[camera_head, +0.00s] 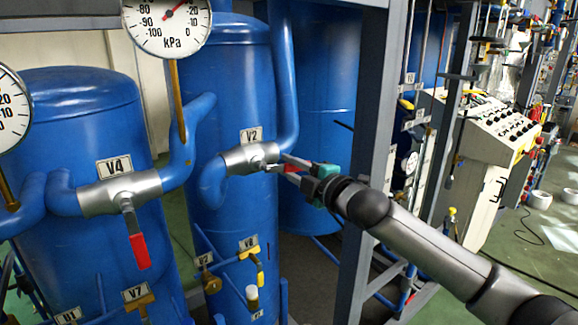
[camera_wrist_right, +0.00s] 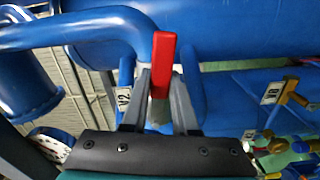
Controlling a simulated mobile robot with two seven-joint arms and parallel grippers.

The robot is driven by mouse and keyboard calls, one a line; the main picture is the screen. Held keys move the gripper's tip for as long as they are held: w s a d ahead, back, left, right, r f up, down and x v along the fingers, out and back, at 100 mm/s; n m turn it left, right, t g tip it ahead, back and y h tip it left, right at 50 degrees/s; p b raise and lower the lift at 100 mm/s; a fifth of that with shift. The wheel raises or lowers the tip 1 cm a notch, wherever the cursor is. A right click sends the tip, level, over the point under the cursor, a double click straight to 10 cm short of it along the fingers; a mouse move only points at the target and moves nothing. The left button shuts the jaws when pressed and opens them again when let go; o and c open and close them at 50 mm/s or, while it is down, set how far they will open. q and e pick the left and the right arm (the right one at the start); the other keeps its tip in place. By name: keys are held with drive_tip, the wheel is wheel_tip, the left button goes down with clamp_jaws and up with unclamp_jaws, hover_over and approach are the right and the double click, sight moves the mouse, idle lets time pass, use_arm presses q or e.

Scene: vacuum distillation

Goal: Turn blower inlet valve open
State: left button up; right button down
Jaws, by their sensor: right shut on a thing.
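A silver valve (camera_head: 249,157) with the label V2 (camera_head: 251,135) sits in a blue pipe in front of a blue tank. Its red lever handle (camera_head: 292,168) points to the right in the head view, roughly in line with the valve body. My right gripper (camera_head: 287,166) is shut on this handle, one finger on each side. In the right wrist view the red handle (camera_wrist_right: 163,62) stands between the two grey fingers of the gripper (camera_wrist_right: 161,82), its tip reaching past them. The fingers partly hide the lever. My left gripper is not in view. I cannot tell which valve is the blower inlet.
Another silver valve, V4 (camera_head: 120,193), has its red handle (camera_head: 139,251) hanging down. A pressure gauge (camera_head: 165,22) is above. Small yellow-handled valves (camera_head: 257,268) sit below V2. A grey frame post (camera_head: 366,150) stands close by my right arm. A control panel (camera_head: 495,128) stands at right.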

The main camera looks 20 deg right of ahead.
drive_tip(key=shift+r+n+p, duration=0.3)
drive_tip(key=shift+r+n, duration=0.05)
drive_tip(key=shift+n, duration=0.15)
drive_tip(key=c, duration=0.7)
unclamp_jaws()
drive_tip(key=b+v, duration=0.5)
drive_tip(key=v, duration=1)
